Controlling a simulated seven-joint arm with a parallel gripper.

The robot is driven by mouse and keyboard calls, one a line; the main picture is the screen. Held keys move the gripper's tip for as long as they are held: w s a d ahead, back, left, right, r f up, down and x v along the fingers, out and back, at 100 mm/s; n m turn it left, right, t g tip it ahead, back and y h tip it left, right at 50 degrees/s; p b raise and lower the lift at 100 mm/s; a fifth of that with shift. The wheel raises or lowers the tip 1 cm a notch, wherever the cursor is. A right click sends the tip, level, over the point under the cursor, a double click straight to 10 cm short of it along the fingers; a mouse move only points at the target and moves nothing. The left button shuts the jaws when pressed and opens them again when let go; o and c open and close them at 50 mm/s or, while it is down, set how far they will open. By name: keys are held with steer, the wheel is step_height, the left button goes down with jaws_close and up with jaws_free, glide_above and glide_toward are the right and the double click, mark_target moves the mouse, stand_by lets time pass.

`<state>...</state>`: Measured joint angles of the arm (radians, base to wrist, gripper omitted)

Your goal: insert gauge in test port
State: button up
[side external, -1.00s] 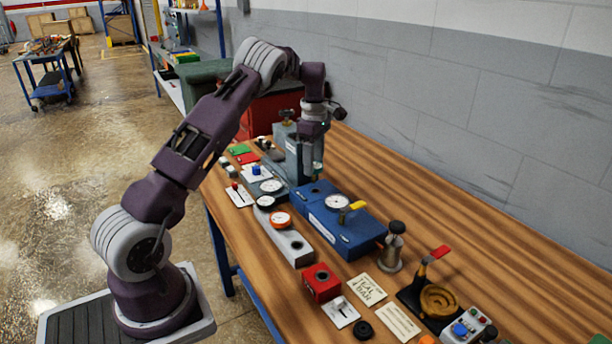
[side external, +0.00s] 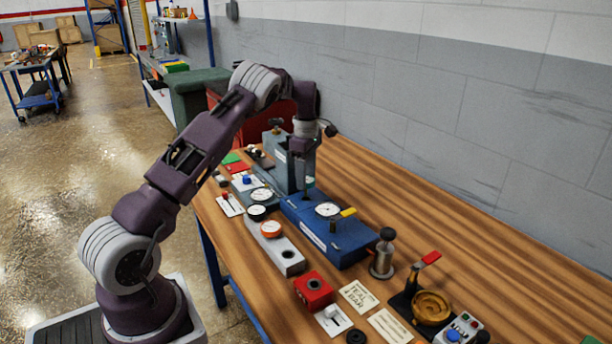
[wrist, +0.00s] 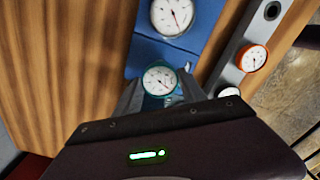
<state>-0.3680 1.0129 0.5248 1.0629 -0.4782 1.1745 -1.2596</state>
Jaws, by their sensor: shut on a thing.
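My gripper (wrist: 160,92) is shut on a round gauge with a teal rim and white dial (wrist: 158,79), its face toward the wrist camera. In the side view my gripper (side external: 303,186) points down at the left end of the blue block (side external: 348,250), and only a sliver of teal shows beside the fingers. The blue block (wrist: 150,52) carries a large white dial (wrist: 172,16). The held gauge is over the block's near end in the wrist view. The fingers and gauge hide the port, so I cannot tell how deep the stem sits.
An orange gauge (side external: 270,229) sits in a grey block (side external: 291,265) with an open hole, beside the blue block. A dark-rimmed gauge (side external: 257,212) is nearby. A grey-green upright fixture (side external: 273,150) stands close behind my gripper. A yellow-handled lever (side external: 347,213) rises from the blue block.

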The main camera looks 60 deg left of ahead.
steer(key=shift+f, duration=0.25)
steer(key=shift+f, duration=0.9)
steer(key=shift+f, duration=0.15)
steer(key=shift+f, duration=0.45)
steer(key=shift+f, duration=0.2)
stand_by(0.6)
steer(key=o, duration=1.5)
steer(key=shift+o, duration=0.6)
steer(key=o, duration=0.3)
